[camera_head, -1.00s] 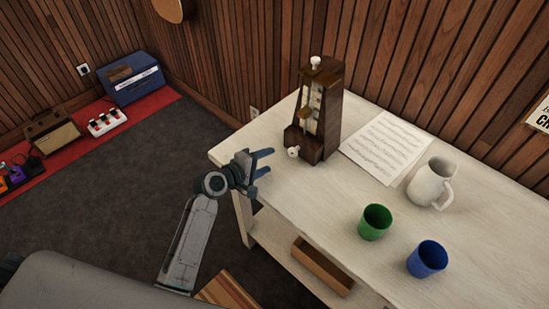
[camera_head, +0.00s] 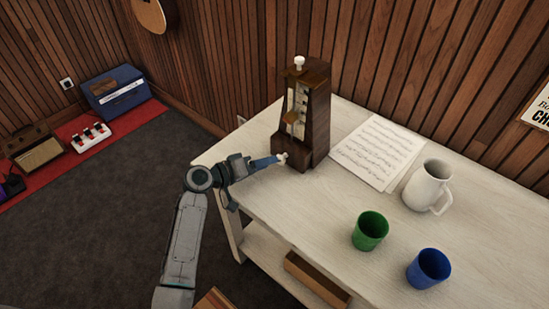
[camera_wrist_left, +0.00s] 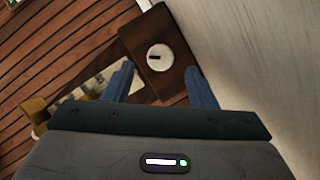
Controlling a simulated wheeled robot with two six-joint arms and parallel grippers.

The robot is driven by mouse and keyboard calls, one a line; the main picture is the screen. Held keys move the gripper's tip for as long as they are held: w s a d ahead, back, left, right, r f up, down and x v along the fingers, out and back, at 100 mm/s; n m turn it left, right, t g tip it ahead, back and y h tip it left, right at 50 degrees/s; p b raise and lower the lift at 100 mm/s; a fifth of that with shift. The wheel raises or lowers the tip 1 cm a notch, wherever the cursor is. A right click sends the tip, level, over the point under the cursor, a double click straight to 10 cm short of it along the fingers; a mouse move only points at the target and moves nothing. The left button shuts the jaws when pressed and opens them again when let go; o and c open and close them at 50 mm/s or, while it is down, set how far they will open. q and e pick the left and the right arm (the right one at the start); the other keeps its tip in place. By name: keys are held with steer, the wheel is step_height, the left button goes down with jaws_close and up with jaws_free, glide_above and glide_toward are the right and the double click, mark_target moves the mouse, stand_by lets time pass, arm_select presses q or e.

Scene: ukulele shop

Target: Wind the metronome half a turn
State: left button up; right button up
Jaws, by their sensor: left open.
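The dark wooden metronome (camera_head: 305,125) stands upright at the table's left end, its front with the scale and pendulum weight facing left. In the left wrist view the open fingers (camera_wrist_left: 160,72) stand either side of the round white key (camera_wrist_left: 160,57), which has a dark slot-like mark, with a gap visible on both sides. I cannot tell whether a finger touches it. My right gripper is not in view.
The pale table (camera_head: 300,215) also holds sheet music (camera_head: 378,150), a white pitcher (camera_head: 426,187), a green cup (camera_head: 370,231) and a blue cup (camera_head: 429,268). A wooden box (camera_head: 315,280) sits on the lower shelf. Bare tabletop lies in front of the metronome.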

mark_target(282, 158)
arm_select(q)
steer(key=x, duration=0.2)
steer(key=shift+w+d, duration=0.25)
steer(key=shift+d, duration=0.05)
steer(key=shift+w+d+f+p, duration=0.25)
steer(key=shift+w+d+p, duration=0.1)
steer(key=shift+d, duration=0.15)
steer(key=c, duration=1)
steer(key=shift+o, duration=0.2)
steer(key=shift+s+m+y+b, duration=0.1)
steer(key=shift+m+y+b, duration=0.5)
steer(key=shift+m, duration=0.5)
steer(key=shift+d+r+m+t+y+b, duration=0.1)
steer(key=shift+m+t+y+b, duration=0.15)
steer(key=shift+m+y, duration=0.35)
steer(key=shift+d+r+m+t+y+b, duration=0.1)
steer(key=shift+m+t+y, duration=0.25)
steer(key=shift+m, duration=0.45)
